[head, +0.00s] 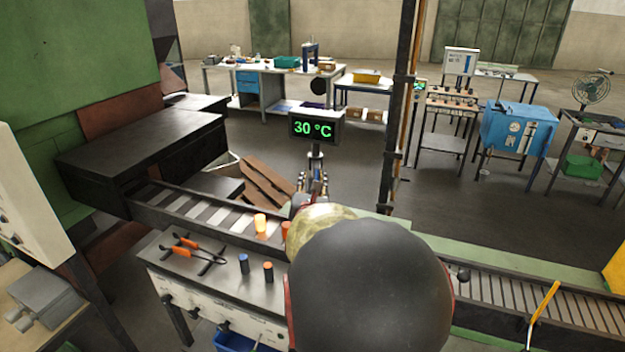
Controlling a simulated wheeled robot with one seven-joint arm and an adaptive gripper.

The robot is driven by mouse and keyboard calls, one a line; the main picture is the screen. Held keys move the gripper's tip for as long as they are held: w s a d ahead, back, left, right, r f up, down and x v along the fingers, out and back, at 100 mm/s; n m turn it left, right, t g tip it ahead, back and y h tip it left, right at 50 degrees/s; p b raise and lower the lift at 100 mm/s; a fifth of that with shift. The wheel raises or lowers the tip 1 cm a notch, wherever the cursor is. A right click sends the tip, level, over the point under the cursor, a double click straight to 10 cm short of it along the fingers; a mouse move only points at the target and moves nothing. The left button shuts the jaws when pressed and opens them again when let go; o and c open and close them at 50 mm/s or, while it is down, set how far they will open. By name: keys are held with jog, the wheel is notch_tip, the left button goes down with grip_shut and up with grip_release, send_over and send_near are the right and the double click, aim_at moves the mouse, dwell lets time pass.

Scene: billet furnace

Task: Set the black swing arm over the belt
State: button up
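The belt (207,213) is a roller conveyor running from the dark furnace mouth at left, behind my arm, to the right (520,297). My dark rounded arm link fills the lower middle and hides part of it. I cannot clearly pick out the black swing arm; a small black knob (463,275) shows beside the belt, just right of my arm, and I cannot tell whether it belongs to it. Small metal parts beyond my arm, below the display, may be my gripper (318,186); its fingers and any contact are unclear.
A 30 °C display (316,127) stands behind the belt. Tongs (185,250) and blue and orange-topped cylinders lie or stand on the near bench (222,285). A yellow lever (543,312) rises at right. A dark post (398,130) stands behind.

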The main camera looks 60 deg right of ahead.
jog(key=shift+r, duration=0.15)
notch_tip(320, 180, up, 10)
dwell(0.5)
jog(key=shift+c, duration=0.4)
